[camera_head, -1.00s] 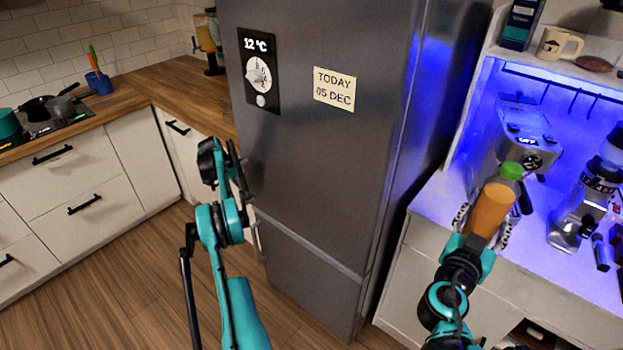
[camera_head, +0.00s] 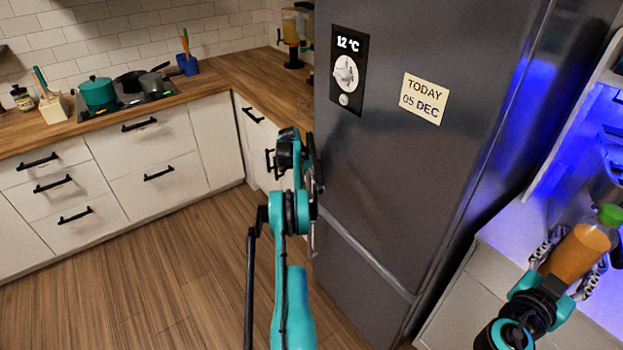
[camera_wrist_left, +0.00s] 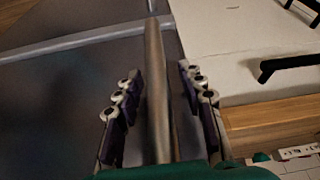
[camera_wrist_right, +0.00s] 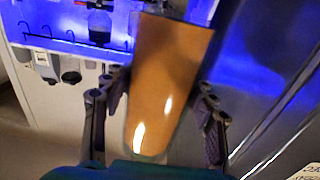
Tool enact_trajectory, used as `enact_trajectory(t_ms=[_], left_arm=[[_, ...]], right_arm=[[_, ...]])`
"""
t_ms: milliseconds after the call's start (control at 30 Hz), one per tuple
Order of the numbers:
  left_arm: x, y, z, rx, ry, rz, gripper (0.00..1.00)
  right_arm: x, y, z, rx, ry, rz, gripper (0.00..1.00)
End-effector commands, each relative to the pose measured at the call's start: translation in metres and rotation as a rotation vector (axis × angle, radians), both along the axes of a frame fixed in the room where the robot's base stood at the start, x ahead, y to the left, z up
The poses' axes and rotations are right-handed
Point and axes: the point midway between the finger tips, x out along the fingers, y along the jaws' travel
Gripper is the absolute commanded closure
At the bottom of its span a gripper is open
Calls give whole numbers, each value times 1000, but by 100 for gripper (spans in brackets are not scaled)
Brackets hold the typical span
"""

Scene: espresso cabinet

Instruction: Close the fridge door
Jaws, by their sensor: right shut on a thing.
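The grey fridge door (camera_head: 415,170) fills the middle right of the head view; I see no clear gap at its edge. In the left wrist view the upright handle bar (camera_wrist_left: 157,90) runs between the fingers of my left gripper (camera_wrist_left: 160,95). Those fingers stand apart, with space visible on both sides of the bar. In the head view my left gripper (camera_head: 312,175) is at the door's left edge, and my arm hides part of the handle. My right gripper (camera_head: 572,262) is shut on an orange juice bottle (camera_head: 577,252) with a green cap, right of the fridge.
White cabinets (camera_head: 150,170) with black handles and a wooden counter (camera_head: 235,75) lie left of the fridge. The wooden floor (camera_head: 160,290) there is clear. A blue-lit white cabinet (camera_head: 520,230) stands at the right, near the bottle.

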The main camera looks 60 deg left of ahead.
Motion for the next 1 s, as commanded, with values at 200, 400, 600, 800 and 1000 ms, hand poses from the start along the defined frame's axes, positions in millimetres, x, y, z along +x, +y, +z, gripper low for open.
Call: enact_trajectory(t_ms=[200, 400, 600, 800, 1000], left_arm=[[-3, 0, 4, -1, 2, 1, 61], [-15, -3, 33, -1, 2, 2, 61], [-29, -6, 73, -2, 2, 1, 61], [-40, -8, 100, -1, 2, 0, 61], [-43, -9, 110, -1, 2, -1, 61]], right_arm=[[0, 0, 0, -1, -1, 0, 99], [0, 0, 0, -1, -1, 0, 99], [0, 0, 0, -1, -1, 0, 99], [0, 0, 0, -1, -1, 0, 99], [0, 0, 0, -1, -1, 0, 99]])
